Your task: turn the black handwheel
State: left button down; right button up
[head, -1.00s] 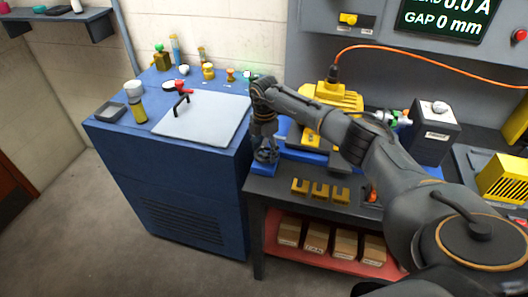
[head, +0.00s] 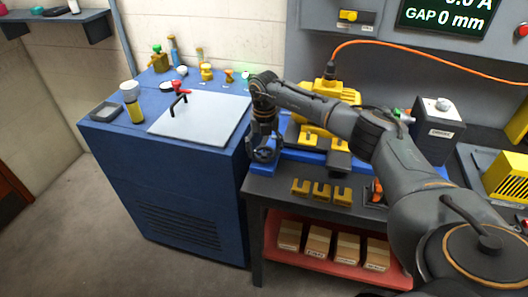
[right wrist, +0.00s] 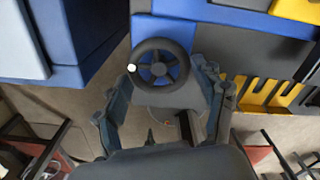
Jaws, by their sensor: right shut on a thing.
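The black handwheel (head: 265,155) sits at the left end of the blue vise base on the workbench. My right gripper (head: 262,142) is at the handwheel, pointing down. In the right wrist view its fingers (right wrist: 163,78) flank the wheel on both sides and are shut on it. The exact contact is partly hidden. My left gripper is not in view.
A blue cabinet (head: 165,190) with a pale plate (head: 203,118) stands close left of the wheel. Yellow notched blocks (head: 321,190) lie on the bench (head: 285,185) front. A dark box (head: 437,130) stands right. An orange cable (head: 430,60) runs above.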

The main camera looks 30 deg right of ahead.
jog(key=n+b, duration=0.1)
jog(key=n, duration=0.3)
jog(key=shift+d+n, duration=0.1)
jog(key=shift+n, duration=0.2)
jog(key=n+b, duration=0.1)
jog(key=n, duration=0.3)
jog(key=shift+n+b, duration=0.3)
jog(key=shift+b, duration=0.1)
jog(key=n+b, duration=0.1)
jog(key=n, duration=0.3)
jog(key=shift+d+n, duration=0.15)
jog(key=shift+n, duration=0.15)
jog(key=n+b, duration=0.1)
jog(key=n, duration=0.3)
jog(key=shift+w, duration=0.1)
jog(key=n, duration=0.5)
jog(key=shift+w+b, duration=0.1)
jog(key=shift+b, duration=0.2)
jog(key=n, duration=0.4)
jog(key=shift+n, duration=0.3)
jog(key=n, duration=0.4)
jog(key=shift+w+b, duration=0.1)
jog(key=shift+b, duration=0.3)
jog(key=shift+n, duration=2.7)
